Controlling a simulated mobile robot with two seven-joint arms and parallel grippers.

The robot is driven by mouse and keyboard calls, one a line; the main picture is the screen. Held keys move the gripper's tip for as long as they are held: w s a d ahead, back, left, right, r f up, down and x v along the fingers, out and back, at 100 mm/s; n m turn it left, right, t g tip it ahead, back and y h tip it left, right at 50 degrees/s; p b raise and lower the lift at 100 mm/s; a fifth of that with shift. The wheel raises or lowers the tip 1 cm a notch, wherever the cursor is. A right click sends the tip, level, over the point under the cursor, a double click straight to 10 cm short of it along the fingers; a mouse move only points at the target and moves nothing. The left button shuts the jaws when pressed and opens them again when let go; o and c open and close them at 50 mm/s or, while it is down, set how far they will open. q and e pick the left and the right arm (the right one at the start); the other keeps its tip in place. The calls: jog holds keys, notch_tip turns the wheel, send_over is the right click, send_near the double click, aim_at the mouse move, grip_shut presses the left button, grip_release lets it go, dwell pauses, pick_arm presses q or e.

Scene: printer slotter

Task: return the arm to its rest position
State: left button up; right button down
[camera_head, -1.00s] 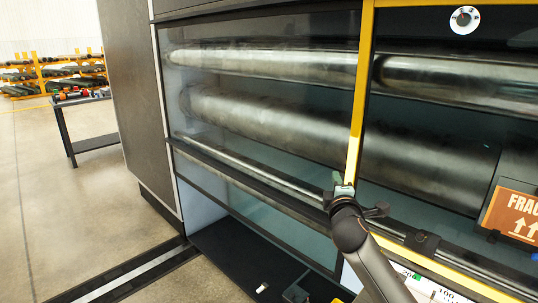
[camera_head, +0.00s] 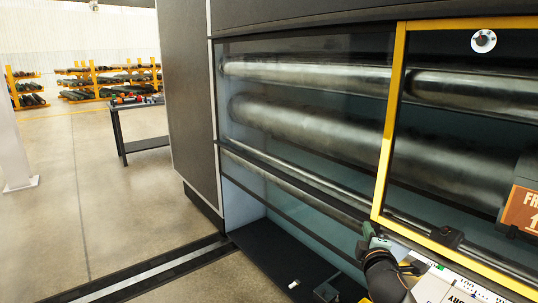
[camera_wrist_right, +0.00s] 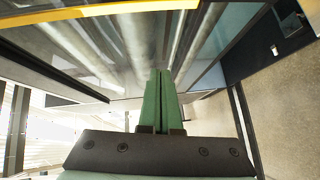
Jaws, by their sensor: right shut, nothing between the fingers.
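My right gripper (camera_head: 369,236) is at the lower right in the head view, in front of the printer machine (camera_head: 185,100) and near the lower corner of its yellow door frame (camera_head: 388,140). In the wrist view its green fingers (camera_wrist_right: 160,95) are pressed together with nothing between them. The machine's rollers (camera_wrist_right: 110,45) show beyond the fingertips. I cannot tell how far the fingertips are from the frame. My left gripper is not in view.
A brown box (camera_head: 521,208) with white lettering is at the right edge. A dark floor rail (camera_head: 150,272) runs along the lower left. A small black table (camera_head: 143,143) and yellow racks (camera_head: 95,80) stand behind. The floor at left is open.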

jog(key=s+a+f+m+g+y, duration=0.25)
jog(key=s+f, duration=0.45)
jog(key=f, duration=0.4)
jog(key=s+a+f+m+g+y, duration=0.1)
jog(key=s+a+f+m+g, duration=0.15)
jog(key=s+f, duration=0.7)
jog(key=s+a+f+m+g+y, duration=0.1)
jog(key=s+f+m, duration=0.2)
jog(key=s+f, duration=0.3)
jog(key=s+a+f+m+g+y, duration=0.1)
jog(key=s+f+m, duration=0.3)
jog(key=s, duration=1.1)
notch_tip(320, 180, down, 2)
jog(key=shift+s+a+f, duration=0.1)
jog(key=shift+s+a, duration=0.25)
jog(key=shift+d, duration=0.1)
